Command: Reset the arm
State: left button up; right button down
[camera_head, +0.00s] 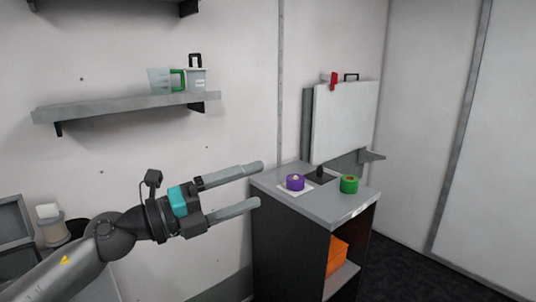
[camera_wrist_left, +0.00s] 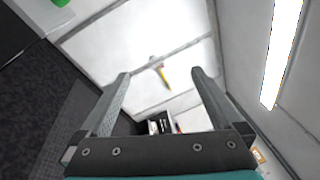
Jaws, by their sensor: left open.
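My left arm comes in from the lower left in the head view. Its gripper (camera_head: 260,184) is open and empty, with two long grey fingers spread apart and pointing right, in front of the wall and left of the cabinet. In the left wrist view the same gripper (camera_wrist_left: 158,75) shows its two fingers wide apart with nothing between them. My right gripper is in neither view.
A grey cabinet (camera_head: 275,188) holds a purple roll (camera_head: 295,182) and a green roll (camera_head: 349,184) on top, and an orange item (camera_head: 337,254) inside. A white panel (camera_head: 345,120) stands behind. A wall shelf (camera_head: 120,108) carries jugs (camera_head: 160,80). Dark floor (camera_head: 420,275) lies at right.

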pick_arm(q)
jog(key=s+a+f+n+t+y, duration=0.25)
jog(key=a+f+n+y, duration=0.5)
jog(key=n, duration=0.65)
jog(key=s+a+f+n+t+y, duration=0.1)
jog(key=a+f+n+t+y, duration=0.35)
jog(key=f+n+y, duration=0.75)
jog(key=s+f+n+g+h, duration=0.1)
jog(key=s+f+n+g, duration=0.1)
jog(key=s+f+g, duration=0.45)
jog(key=s+f+n+g+h, duration=0.15)
jog(key=s+f, duration=0.25)
jog(key=s, duration=0.5)
jog(key=s+f+n+g, duration=0.3)
jog(key=s+f+g, duration=0.2)
jog(key=s, duration=0.3)
notch_tip(320, 180, down, 22)
jog(key=s+g, duration=0.1)
jog(key=s, duration=0.2)
jog(key=s+a+f+g, duration=0.1)
jog(key=s+a+f, duration=0.2)
jog(key=s+f, duration=1)
jog(key=shift+s, duration=0.75)
